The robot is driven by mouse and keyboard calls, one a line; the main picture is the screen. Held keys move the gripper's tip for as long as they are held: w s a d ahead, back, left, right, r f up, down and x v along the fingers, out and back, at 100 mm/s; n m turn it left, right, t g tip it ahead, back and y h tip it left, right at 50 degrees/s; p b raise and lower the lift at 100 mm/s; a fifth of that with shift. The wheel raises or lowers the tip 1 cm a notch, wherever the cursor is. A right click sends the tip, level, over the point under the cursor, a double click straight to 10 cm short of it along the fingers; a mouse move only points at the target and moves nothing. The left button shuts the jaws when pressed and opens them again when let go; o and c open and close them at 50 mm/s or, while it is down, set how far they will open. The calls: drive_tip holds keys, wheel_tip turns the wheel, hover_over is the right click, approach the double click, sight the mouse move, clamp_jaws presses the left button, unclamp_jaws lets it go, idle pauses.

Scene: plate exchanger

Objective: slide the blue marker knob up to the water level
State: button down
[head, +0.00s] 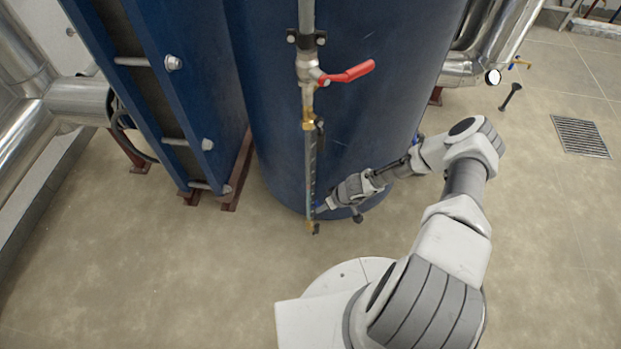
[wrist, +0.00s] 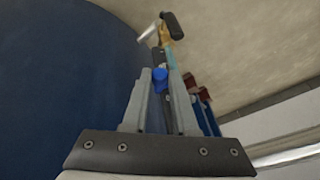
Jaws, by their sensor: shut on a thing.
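The blue marker knob (wrist: 160,78) sits between the fingertips of my gripper (wrist: 161,88) in the wrist view, and the fingers are shut on it. In the head view my gripper (head: 322,208) is at the lower end of the sight gauge (head: 312,160), just above its bottom brass fitting (head: 311,224). The gauge is a narrow upright tube with a dark scale strip, in front of the blue tank. In the wrist view a light blue stretch of the gauge tube (wrist: 171,60) shows beyond the knob. I cannot make out the water level.
The blue tank (head: 370,90) stands close behind the gauge. A red-handled valve (head: 346,74) sits above the gauge on the same pipe. A blue plate exchanger (head: 180,90) stands to the left. The floor at the right, with a drain grate (head: 580,136), is mostly clear.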

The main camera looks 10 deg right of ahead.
sight(311, 181)
drive_tip(key=shift+s+a+r, duration=0.1)
drive_tip(key=shift+r, duration=0.3)
drive_tip(key=shift+r+p, duration=2.35)
drive_tip(key=shift+r, duration=0.7)
drive_tip(key=shift+r+p, duration=2.05)
drive_tip(key=shift+r, duration=0.8)
drive_tip(key=shift+r+p, duration=0.3)
drive_tip(key=shift+r, duration=0.15)
drive_tip(key=c, duration=0.6)
unclamp_jaws()
drive_tip(key=shift+f, duration=0.1)
